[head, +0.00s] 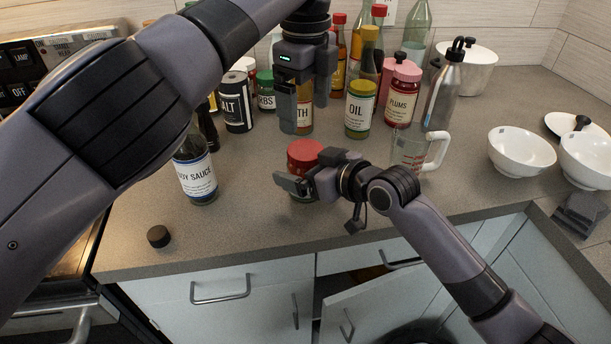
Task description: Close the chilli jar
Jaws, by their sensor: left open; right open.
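A jar with a red lid (305,153) stands on the counter near its front middle. Its label is hidden, so I cannot read whether it is the chilli jar. The lid appears to sit on top; I cannot tell how tightly. My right gripper (306,173) is open at the jar, in front of its body and just below the lid; whether the fingers touch it is unclear. My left gripper (304,108) is open and points down, above and behind the red lid, in front of a bottle whose label is partly hidden.
A soy sauce bottle (196,172) stands left, with a loose black cap (158,236) near the front edge. Behind are a salt container (236,103), an oil jar (359,110) and a plums jar (402,97). A measuring cup (410,150) and white bowls (521,150) stand right.

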